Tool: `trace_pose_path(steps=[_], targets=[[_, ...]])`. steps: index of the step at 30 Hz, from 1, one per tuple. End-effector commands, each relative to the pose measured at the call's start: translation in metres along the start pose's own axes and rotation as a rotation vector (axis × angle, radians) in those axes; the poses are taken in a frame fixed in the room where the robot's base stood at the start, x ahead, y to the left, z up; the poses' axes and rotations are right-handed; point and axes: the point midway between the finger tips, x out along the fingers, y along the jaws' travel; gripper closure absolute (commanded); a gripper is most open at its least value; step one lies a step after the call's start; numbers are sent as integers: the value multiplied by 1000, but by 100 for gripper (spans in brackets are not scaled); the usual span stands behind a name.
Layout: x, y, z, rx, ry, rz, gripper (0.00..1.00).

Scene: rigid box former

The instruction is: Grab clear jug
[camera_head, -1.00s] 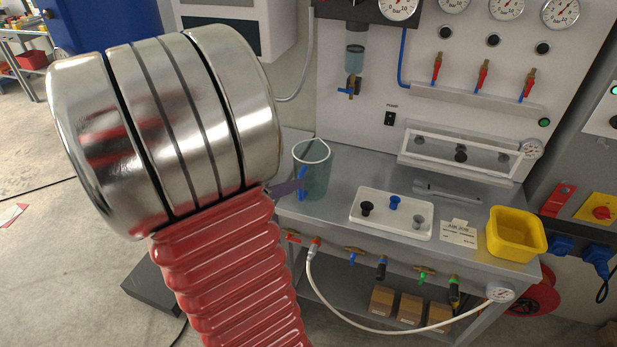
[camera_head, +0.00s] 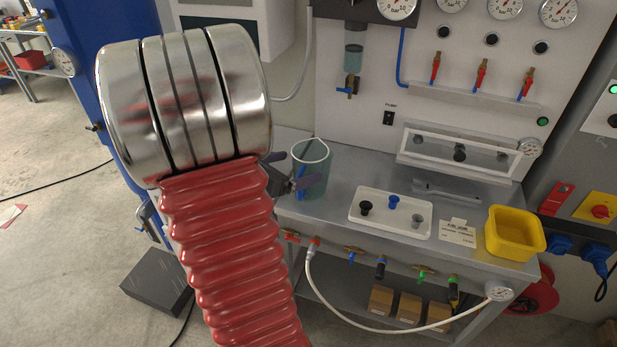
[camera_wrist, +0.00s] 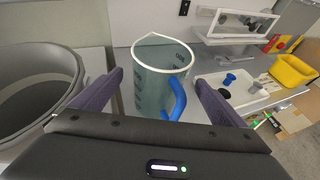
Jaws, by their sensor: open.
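The clear jug (camera_head: 316,172) stands upright on the left end of the grey bench in the head view. It has a white rim and a blue handle. In the wrist view the jug (camera_wrist: 153,88) is in front of my gripper (camera_wrist: 158,85), its blue handle facing me. My gripper is open, with one purple finger to the left of the jug and one to the right. I cannot tell if either finger touches it. In the head view my gripper (camera_head: 300,170) is at the jug's left side, partly hidden behind my red and silver arm.
A white tray (camera_head: 388,228) with several small knobs, a yellow bin (camera_head: 514,232) and a label card (camera_head: 458,233) are to the right on the bench. A clear-windowed case (camera_head: 462,150) stands behind. A grey round container (camera_wrist: 22,85) is at the left of the wrist view.

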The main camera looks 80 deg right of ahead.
Motion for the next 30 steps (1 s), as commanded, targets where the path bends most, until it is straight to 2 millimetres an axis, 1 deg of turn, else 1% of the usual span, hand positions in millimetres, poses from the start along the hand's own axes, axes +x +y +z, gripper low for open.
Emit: trace_pose_path(steps=[5,8,12,16,19,30], targets=[[6,0,0,0,0,-2,6],[16,0,0,1,1,-2,6],[35,-1,1,-1,1,-3,6],[48,0,1,0,1,-1,6],[52,0,1,1,1,0,6],[51,1,1,0,0,1,6]])
